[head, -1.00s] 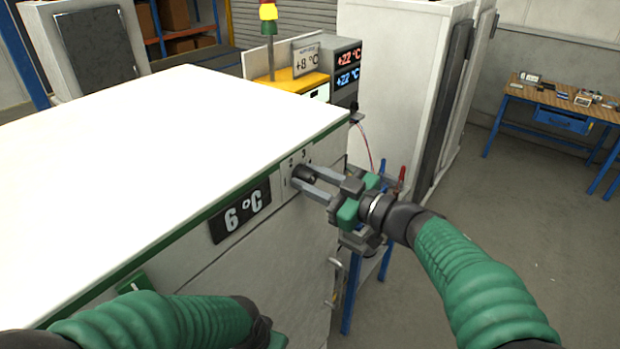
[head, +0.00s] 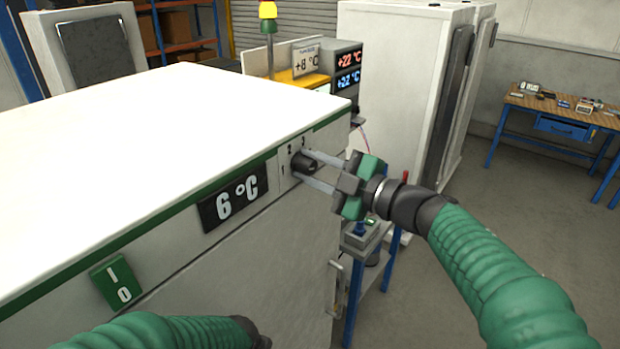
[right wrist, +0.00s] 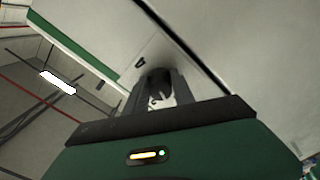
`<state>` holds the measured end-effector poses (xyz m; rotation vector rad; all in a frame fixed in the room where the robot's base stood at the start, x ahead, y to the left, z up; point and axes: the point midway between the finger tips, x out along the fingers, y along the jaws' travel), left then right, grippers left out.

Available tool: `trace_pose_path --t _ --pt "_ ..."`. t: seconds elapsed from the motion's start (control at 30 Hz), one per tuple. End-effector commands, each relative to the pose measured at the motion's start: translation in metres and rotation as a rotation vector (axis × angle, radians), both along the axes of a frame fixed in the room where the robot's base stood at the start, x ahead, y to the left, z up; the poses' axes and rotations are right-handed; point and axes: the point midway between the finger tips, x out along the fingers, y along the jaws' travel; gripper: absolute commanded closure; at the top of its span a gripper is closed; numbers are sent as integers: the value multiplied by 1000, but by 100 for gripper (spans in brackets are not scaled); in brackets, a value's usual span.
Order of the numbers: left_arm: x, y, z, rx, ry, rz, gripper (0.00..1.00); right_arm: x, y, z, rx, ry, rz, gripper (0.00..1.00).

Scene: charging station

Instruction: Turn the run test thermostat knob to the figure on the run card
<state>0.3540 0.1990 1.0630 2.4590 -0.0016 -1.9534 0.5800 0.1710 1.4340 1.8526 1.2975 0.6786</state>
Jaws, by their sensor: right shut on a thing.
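The black thermostat knob (head: 303,162) sits on a pale plate with figures 1, 2 and 3 on the front of the white chest. My right gripper (head: 311,168) is shut on the knob, one finger above and one below. In the right wrist view the knob (right wrist: 158,84) shows between the two fingers (right wrist: 158,98). The chest display (head: 236,204) left of the knob reads 6 °C. The run card (head: 306,61) on the yellow stand behind reads +8 °C. My left arm is at the bottom; its gripper is outside the view.
A green I/O switch (head: 118,282) is at the left of the chest front. A grey unit (head: 347,70) behind shows +22 °C twice. A small blue-framed stand (head: 358,262) is right of the chest. A workbench (head: 562,108) stands far right; the floor between is clear.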

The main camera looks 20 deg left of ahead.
Motion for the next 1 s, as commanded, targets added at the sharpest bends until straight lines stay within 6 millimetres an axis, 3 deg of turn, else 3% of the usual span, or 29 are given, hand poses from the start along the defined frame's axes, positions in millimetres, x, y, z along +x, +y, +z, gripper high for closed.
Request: trace_pose_path --t 0.1,0.4,1.0 --pt "0 0 -14 0 0 0 100 0 0 -3 -31 -93 2 100" --pt "0 0 -30 0 0 0 100 -1 1 -2 -95 -262 3 100" --pt "0 0 -35 0 0 0 100 -1 1 -3 -127 -336 6 100"
